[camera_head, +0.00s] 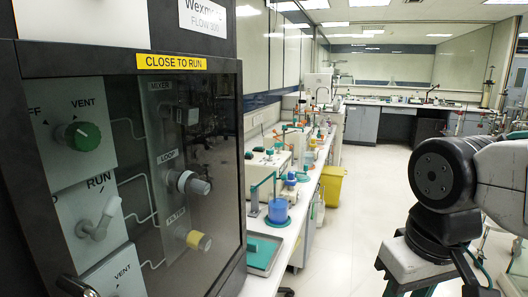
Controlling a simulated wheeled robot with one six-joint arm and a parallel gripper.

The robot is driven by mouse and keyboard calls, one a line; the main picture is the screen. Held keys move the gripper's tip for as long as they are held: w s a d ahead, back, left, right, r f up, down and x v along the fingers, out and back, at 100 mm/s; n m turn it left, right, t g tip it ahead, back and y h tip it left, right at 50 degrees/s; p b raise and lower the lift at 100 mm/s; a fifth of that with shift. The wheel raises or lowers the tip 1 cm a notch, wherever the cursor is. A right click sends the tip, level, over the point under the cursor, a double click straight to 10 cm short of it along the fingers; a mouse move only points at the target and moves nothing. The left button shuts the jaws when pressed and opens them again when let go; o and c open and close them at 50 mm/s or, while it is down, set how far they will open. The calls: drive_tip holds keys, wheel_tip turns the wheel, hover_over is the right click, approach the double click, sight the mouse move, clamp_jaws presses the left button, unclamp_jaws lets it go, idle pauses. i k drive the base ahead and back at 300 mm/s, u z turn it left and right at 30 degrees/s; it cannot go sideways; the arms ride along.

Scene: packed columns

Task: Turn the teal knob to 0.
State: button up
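The knob that best fits the teal knob is a round dark-green one (82,135) on a pale panel at the left of a black cabinet (190,52). Labels ending in "FF" and reading "VENT" are printed above it, with small marks around it. I see no "0", and the pointer's exact direction is too small to tell. Nothing touches the knob. My arm (450,180) shows at the right, well away from the cabinet. My gripper is not visible.
Below the knob is a white lever (99,219) by "RUN". To its right are a white-and-grey loop knob (187,182) and a yellow filter knob (198,240). A yellow sign (171,62) reads "CLOSE TO RUN". A crowded bench runs behind; the floor (355,235) is clear.

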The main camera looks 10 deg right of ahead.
sight(270, 152)
drive_tip(key=u, duration=0.05)
drive_tip(key=k, duration=0.4)
drive_tip(key=z, duration=1.2)
drive_tip(key=i, duration=1.8)
drive_tip(key=u, duration=0.9)
drive_tip(key=i, duration=0.85)
drive_tip(key=u, duration=1)
